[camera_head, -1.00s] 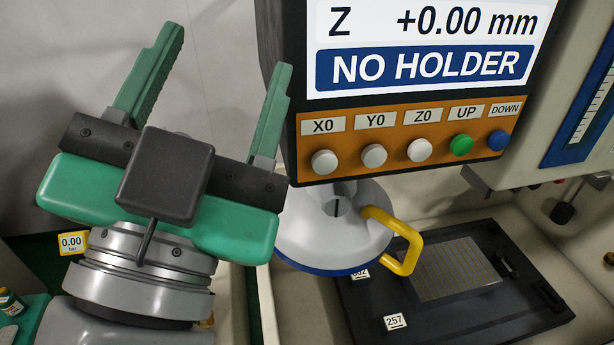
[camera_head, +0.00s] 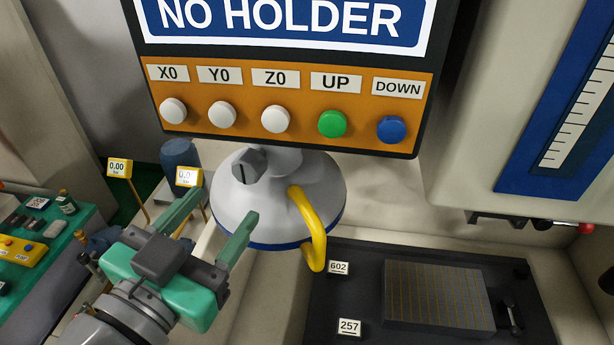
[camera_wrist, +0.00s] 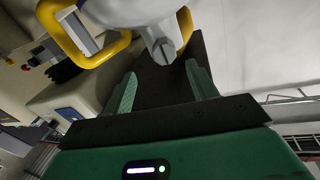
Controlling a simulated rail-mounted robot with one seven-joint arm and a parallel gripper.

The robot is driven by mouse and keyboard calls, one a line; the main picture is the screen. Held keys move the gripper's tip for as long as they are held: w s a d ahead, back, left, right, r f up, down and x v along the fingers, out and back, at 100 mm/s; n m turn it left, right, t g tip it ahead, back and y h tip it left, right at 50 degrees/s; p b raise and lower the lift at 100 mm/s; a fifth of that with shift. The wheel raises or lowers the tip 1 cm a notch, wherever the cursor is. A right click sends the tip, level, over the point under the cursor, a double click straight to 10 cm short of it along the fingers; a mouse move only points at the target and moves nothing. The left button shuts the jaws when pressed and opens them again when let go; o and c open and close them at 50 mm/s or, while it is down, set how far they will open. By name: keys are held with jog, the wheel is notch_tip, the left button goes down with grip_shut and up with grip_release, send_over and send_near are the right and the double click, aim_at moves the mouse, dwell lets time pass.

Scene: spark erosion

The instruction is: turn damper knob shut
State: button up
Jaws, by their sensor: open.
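A grey knob (camera_head: 248,167) with a dark line on its face sits on top of a pale dome-shaped hood (camera_head: 225,195), which has a blue rim and a yellow handle (camera_head: 310,230). I take this for the damper knob; no label shows on it. My gripper (camera_head: 225,206), with green fingers, is open and empty. In the head view it is left of and below the knob, apart from it. In the wrist view the knob (camera_wrist: 163,50) shows between and beyond the two open fingertips (camera_wrist: 161,72).
The orange button panel (camera_head: 290,100) under the screen hangs just above the hood. A dark tray (camera_head: 365,260) with a grid plate lies to the right. Two yellow gauges (camera_head: 119,168) stand to the left. A green bench (camera_head: 40,250) with small items is at far left.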

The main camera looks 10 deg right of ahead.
aim_at(243, 175)
jog(key=x, duration=0.3)
jog(key=p+x, duration=0.1)
jog(key=x, duration=0.3)
jog(key=shift+w+a+p, duration=0.15)
jog(key=shift+w+p, duration=0.15)
jog(key=shift+w, duration=0.2)
jog(key=c, duration=1)
